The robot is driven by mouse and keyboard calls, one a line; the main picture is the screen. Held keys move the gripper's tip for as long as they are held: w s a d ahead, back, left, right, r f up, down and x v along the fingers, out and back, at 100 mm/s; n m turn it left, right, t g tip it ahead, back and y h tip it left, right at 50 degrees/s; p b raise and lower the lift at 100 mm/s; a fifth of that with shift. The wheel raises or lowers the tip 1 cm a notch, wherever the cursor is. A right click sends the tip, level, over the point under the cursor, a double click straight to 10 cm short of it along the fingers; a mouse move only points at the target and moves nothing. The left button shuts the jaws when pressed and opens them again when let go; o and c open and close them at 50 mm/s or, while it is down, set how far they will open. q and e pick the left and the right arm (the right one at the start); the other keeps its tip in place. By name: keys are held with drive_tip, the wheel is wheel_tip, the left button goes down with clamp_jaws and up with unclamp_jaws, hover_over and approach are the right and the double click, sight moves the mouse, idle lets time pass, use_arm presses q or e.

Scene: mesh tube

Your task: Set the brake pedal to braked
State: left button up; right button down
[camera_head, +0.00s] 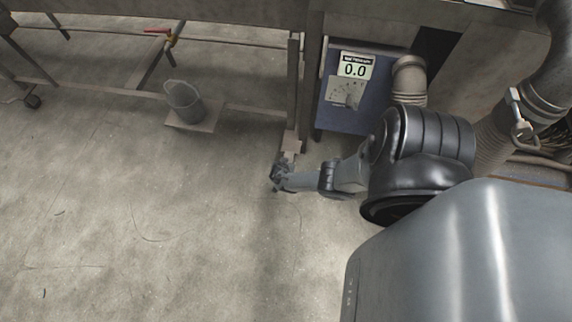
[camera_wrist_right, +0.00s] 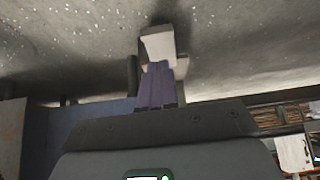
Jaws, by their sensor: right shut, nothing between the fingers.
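A small pale block, which looks like the brake pedal (camera_head: 292,145), is at the foot of a metal post, low above the concrete floor. My right gripper (camera_head: 281,174) is right by its near side, low over the floor. In the right wrist view the pale pedal piece (camera_wrist_right: 158,44) is just beyond the tips of my right gripper (camera_wrist_right: 157,80). The fingers are together with nothing between them. They overlap the pedal's lower part in that view, so I cannot tell whether they touch it. The pedal's exact tilt is not clear. My left gripper is not in view.
A grey cup-like part (camera_head: 184,101) on a small plate stands to the left. A red-handled valve (camera_head: 160,32) is on the frame at the back. The floor at front left is clear.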

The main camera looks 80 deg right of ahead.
drive_tip(key=a+f+p+v, duration=0.1)
drive_tip(key=p+v, duration=0.5)
drive_tip(key=v, duration=0.4)
drive_tip(key=shift+a+r+p, duration=0.25)
drive_tip(key=shift+a+p, duration=0.05)
drive_tip(key=shift+p, duration=0.1)
